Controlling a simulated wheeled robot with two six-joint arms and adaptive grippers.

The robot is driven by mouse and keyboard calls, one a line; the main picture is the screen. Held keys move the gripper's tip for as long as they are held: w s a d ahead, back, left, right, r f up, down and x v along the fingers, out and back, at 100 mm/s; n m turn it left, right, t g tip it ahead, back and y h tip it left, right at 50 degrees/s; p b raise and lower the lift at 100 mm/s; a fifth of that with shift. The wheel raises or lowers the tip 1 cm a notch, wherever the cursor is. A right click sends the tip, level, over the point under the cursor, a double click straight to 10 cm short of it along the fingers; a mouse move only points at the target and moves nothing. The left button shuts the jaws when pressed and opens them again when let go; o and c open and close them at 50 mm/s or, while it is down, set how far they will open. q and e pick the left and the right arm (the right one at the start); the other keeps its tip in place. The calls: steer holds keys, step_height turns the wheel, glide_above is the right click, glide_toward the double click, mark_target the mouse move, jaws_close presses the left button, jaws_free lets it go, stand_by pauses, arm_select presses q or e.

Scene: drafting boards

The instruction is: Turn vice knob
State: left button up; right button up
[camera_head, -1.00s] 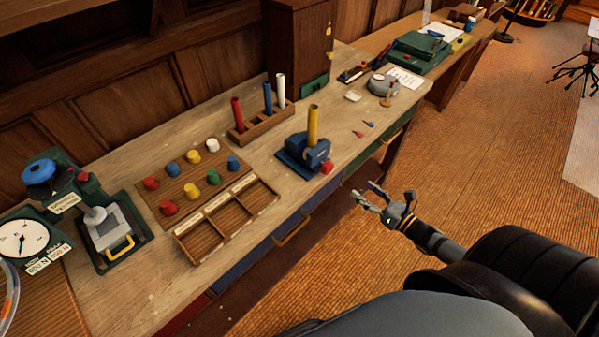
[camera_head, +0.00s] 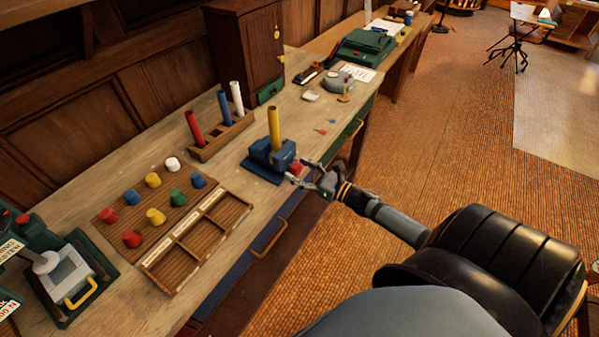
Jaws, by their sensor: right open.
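The blue vice (camera_head: 272,158) stands near the front edge of the bench, with a yellow rod (camera_head: 274,128) upright in it. Its red knob (camera_head: 295,169) faces the front edge. My right gripper (camera_head: 300,174) is open at the knob, with its fingers reaching in from the right around or just beside it. I cannot tell whether the fingers touch the knob. My left gripper is not in view.
A rack (camera_head: 222,137) with red, blue and white rods stands behind the vice. A board (camera_head: 142,212) with several coloured pegs and a compartment tray (camera_head: 198,242) lie to the left. The bench top (camera_head: 300,118) right of the vice is mostly clear.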

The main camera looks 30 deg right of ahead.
steer(key=shift+w+a, duration=0.1)
steer(key=c, duration=1.1)
steer(key=shift+c, duration=0.2)
steer(key=shift+m, duration=0.3)
